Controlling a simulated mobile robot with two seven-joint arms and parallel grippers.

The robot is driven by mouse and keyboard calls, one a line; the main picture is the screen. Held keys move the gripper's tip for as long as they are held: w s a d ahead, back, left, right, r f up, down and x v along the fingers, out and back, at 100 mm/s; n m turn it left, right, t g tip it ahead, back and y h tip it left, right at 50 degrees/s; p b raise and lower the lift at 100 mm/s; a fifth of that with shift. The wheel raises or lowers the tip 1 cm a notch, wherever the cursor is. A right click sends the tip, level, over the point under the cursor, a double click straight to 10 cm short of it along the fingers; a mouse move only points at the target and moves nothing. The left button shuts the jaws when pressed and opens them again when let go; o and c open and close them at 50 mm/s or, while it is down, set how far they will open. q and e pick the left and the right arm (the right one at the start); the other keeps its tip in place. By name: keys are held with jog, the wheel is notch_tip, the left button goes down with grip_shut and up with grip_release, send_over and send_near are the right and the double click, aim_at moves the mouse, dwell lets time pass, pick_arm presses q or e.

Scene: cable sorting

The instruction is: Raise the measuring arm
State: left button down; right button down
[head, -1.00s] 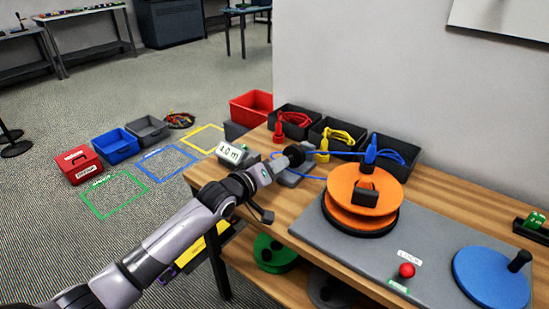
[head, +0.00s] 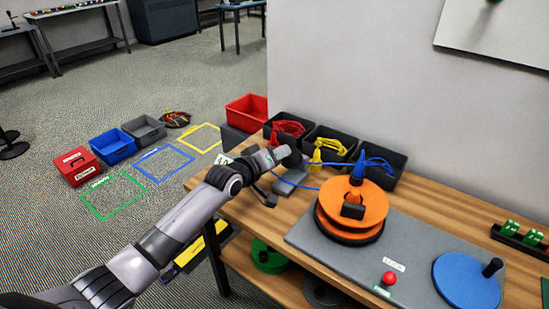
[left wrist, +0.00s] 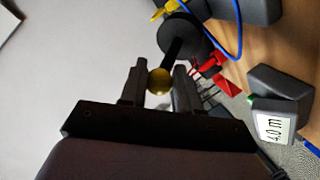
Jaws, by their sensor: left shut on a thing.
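My left gripper (head: 284,154) is over the measuring device at the table's left end. In the left wrist view its fingers (left wrist: 158,84) are shut on a brass-coloured knob (left wrist: 159,82) at the end of the dark measuring arm (left wrist: 173,54). A black wheel (left wrist: 184,32) sits beyond the knob. The display block (left wrist: 274,128) reads 4.0 m; in the head view my arm mostly hides it. A blue cable (head: 308,188) runs past the grey base (head: 289,183) towards the orange spool (head: 352,212). My right gripper is not in view.
Black bins with red (head: 287,127), yellow (head: 331,140) and blue (head: 378,164) cables stand at the table's back. A grey board (head: 325,246) bears the orange spool, a red button (head: 389,278) and a blue disc (head: 466,280). Coloured floor squares and boxes lie to the left.

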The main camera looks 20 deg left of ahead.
pick_arm(q)
jog(key=shift+w+d+r, duration=0.15)
jog(key=shift+w+r, duration=0.1)
jog(key=shift+r, duration=0.5)
jog(key=c, duration=0.9)
grip_release()
jog(key=shift+f, duration=0.2)
jog(key=shift+f, duration=0.15)
jog(key=shift+s, duration=0.2)
jog(key=shift+p+v, duration=0.3)
jog(key=shift+v, duration=3.15)
jog(key=shift+w, duration=0.1)
